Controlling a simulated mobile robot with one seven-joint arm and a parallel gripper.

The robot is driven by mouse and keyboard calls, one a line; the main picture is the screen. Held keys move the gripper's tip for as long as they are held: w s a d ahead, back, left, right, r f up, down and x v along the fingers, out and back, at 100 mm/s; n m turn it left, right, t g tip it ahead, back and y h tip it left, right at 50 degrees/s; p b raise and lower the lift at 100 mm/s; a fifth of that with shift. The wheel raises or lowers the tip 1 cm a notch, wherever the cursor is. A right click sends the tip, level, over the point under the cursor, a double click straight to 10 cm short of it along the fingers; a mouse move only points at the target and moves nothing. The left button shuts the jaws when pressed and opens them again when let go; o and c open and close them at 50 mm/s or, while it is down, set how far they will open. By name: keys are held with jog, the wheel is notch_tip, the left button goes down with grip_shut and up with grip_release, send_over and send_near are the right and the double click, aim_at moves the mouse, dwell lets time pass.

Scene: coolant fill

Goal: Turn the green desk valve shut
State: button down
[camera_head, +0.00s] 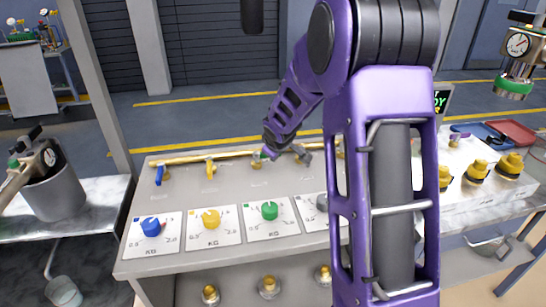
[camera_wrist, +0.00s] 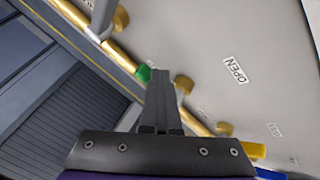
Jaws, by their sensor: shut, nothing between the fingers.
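The green desk valve (camera_head: 264,155) is on the brass pipe along the back of the grey desk, mostly hidden behind my gripper in the head view. In the wrist view, a short piece of its green handle (camera_wrist: 143,73) shows beside my fingertips, close to the pipe; the angle of the handle is hard to tell. My gripper (camera_wrist: 158,74) is shut and empty, with its tips near the green handle and a brass knob (camera_wrist: 183,86). I cannot tell whether they touch. In the head view my gripper (camera_head: 268,146) is small and partly covered by my arm.
A blue valve handle (camera_head: 159,175) and a yellow valve handle (camera_head: 210,170) sit left of the green one, and a grey handle (camera_head: 303,156) sits right. Blue, yellow and green dials (camera_head: 269,211) line the desk front. An "OPEN" label (camera_wrist: 234,69) shows in the wrist view.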

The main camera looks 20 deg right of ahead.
jog(key=shift+w+d+r, duration=0.2)
jog(key=shift+w+d, duration=0.05)
jog(key=shift+w, duration=0.05)
dwell(0.5)
jog(key=shift+s, duration=0.1)
